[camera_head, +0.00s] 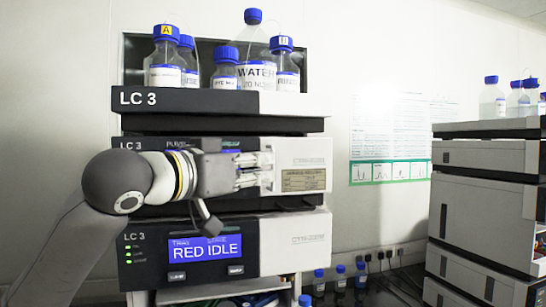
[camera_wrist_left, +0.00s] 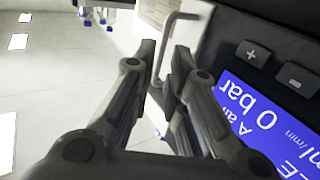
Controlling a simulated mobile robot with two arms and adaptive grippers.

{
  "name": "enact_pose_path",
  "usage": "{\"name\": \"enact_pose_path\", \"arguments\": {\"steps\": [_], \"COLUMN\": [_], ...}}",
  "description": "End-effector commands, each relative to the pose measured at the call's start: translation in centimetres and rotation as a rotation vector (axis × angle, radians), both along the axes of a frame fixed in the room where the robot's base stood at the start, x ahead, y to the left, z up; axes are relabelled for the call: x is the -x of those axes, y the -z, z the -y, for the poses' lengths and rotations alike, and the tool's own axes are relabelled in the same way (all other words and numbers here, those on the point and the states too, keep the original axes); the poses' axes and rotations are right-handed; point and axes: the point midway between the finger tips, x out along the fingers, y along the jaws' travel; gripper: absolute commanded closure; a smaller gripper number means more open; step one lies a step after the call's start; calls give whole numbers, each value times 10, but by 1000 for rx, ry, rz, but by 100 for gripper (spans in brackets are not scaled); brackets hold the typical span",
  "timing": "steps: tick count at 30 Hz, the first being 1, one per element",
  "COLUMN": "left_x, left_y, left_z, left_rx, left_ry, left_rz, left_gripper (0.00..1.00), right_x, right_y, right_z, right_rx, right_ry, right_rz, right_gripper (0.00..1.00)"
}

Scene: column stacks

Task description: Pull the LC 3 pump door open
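The LC 3 pump module is the middle unit of the stack in the head view. My left gripper (camera_head: 268,170) is at the door's left part, reaching in from the left. In the left wrist view a thin pale D-shaped handle (camera_wrist_left: 171,34) stands out from the front. Its bar passes between the fingertips of my left gripper (camera_wrist_left: 163,68). The fingers stand a little apart, with a narrow gap around the bar; firm contact does not show. My right gripper is in neither view.
A lower LC 3 module with a blue RED IDLE display (camera_head: 205,250) sits under the pump. Blue-capped bottles (camera_head: 257,72) stand in the top tray (camera_head: 185,99). Another instrument stack (camera_head: 480,205) stands at the right, with bottles on top. Cables lie on the bench between the stacks.

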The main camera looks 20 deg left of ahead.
Motion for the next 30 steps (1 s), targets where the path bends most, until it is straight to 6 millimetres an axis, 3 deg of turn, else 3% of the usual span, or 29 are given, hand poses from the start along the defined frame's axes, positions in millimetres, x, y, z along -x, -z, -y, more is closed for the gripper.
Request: {"name": "enact_pose_path", "arguments": {"steps": [3, 9, 19, 23, 30], "left_x": [-19, -38, -41, -41, -41], "left_y": [-2, -1, 1, 1, 1], "left_z": [8, 15, 17, 16, 16], "left_rx": [0, 0, -1, 0, 0], "left_ry": [0, -1, -1, -1, -1], "left_rz": [-3, -2, 0, 0, 0], "left_gripper": [86, 86, 86, 100, 100], "right_x": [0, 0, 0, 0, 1], "right_y": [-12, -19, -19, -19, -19], "right_z": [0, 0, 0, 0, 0], "right_rx": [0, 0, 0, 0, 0], "right_ry": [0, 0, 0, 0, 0], "right_rz": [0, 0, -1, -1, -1], "right_gripper": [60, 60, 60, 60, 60]}}
